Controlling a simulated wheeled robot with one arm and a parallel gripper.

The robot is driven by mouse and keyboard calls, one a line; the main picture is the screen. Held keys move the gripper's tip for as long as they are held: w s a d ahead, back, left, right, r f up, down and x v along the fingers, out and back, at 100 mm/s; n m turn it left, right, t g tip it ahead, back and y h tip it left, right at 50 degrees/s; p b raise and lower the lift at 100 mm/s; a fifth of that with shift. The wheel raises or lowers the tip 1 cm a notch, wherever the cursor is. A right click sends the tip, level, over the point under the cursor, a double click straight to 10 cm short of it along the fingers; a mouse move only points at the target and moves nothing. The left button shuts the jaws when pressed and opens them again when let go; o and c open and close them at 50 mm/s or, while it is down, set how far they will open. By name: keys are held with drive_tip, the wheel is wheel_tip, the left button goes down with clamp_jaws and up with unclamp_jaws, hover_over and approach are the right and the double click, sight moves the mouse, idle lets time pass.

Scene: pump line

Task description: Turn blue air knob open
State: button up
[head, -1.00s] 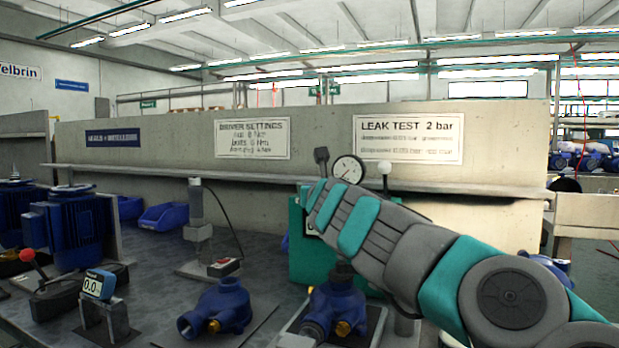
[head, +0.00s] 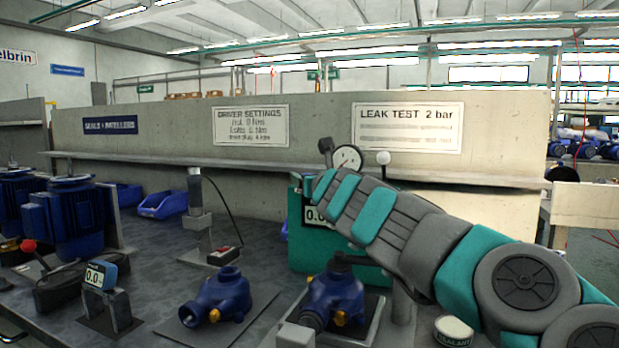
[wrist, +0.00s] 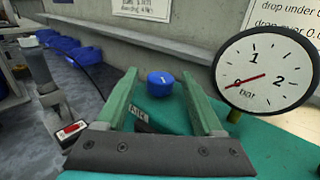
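The blue knob (wrist: 160,82) sits on top of the teal leak-test box (wrist: 265,145) in the wrist view. My gripper (wrist: 160,80) is open, with its two green fingers on either side of the knob. A gap shows between the knob and each finger. In the head view the teal box (head: 297,245) stands behind my arm, which hides the knob and my gripper. The round gauge (wrist: 265,72) to the right of the fingers has its red needle near 0 bar. It also shows in the head view (head: 347,158).
A blue pump housing (head: 335,298) sits in a fixture before the box, another (head: 222,298) on a mat to its left. A driver on a stand (head: 196,215) and blue bins (head: 163,204) are further left. A wall with a ledge (head: 240,178) runs behind.

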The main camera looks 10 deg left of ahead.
drive_tip(key=b+v, duration=0.2)
drive_tip(key=v, duration=0.5)
drive_tip(key=shift+s+d, duration=0.2)
drive_tip(key=shift+s, duration=0.15)
idle(0.5)
